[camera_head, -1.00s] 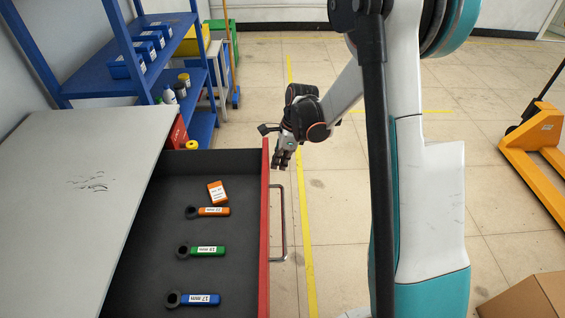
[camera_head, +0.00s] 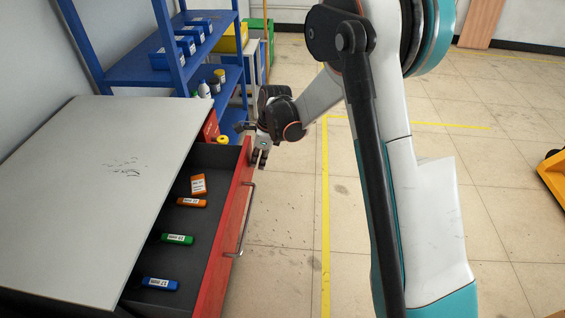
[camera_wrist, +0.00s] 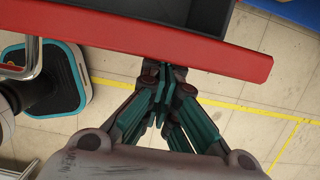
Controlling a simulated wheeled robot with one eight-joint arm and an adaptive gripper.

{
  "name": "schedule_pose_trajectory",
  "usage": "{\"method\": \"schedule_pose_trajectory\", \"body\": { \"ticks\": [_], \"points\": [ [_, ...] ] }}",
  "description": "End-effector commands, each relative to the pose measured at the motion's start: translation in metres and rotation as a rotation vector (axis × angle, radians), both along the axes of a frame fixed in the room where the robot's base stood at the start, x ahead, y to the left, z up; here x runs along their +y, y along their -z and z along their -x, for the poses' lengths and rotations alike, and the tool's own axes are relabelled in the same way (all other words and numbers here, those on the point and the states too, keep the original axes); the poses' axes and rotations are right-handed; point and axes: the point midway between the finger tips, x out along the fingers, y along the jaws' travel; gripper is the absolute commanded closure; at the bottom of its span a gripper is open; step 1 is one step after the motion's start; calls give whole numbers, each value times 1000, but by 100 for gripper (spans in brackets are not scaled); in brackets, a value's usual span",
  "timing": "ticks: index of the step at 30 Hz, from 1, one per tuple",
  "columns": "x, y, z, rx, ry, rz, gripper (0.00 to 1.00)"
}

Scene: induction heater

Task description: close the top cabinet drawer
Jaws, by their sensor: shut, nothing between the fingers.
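The top cabinet drawer (camera_head: 222,236) is partly open, its red front standing out to the right of the grey cabinet top (camera_head: 100,180). Its metal handle (camera_head: 245,220) is on the outer face. In the wrist view the red drawer front (camera_wrist: 150,42) crosses the top, with the handle (camera_wrist: 30,50) at the left. My gripper (camera_head: 260,163) is shut and empty at the far end of the drawer front, on its outer side. In the wrist view my gripper (camera_wrist: 163,100) points at the red front near one end; I cannot tell whether it touches.
The drawer holds an orange box (camera_head: 198,184) and orange, green (camera_head: 177,239) and blue (camera_head: 160,284) labelled tools, partly under the cabinet top. A blue shelf (camera_head: 130,72) stands behind. Open tiled floor lies to the right, with a yellow pallet jack (camera_head: 553,175) at the edge.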

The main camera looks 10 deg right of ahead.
Motion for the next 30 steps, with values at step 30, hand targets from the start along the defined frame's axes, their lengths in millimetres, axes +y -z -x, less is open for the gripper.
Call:
{"method": "schedule_pose_trajectory", "body": {
  "ticks": [30],
  "points": [
    [154,0,-56,-1,0,-2,100]
  ]
}}
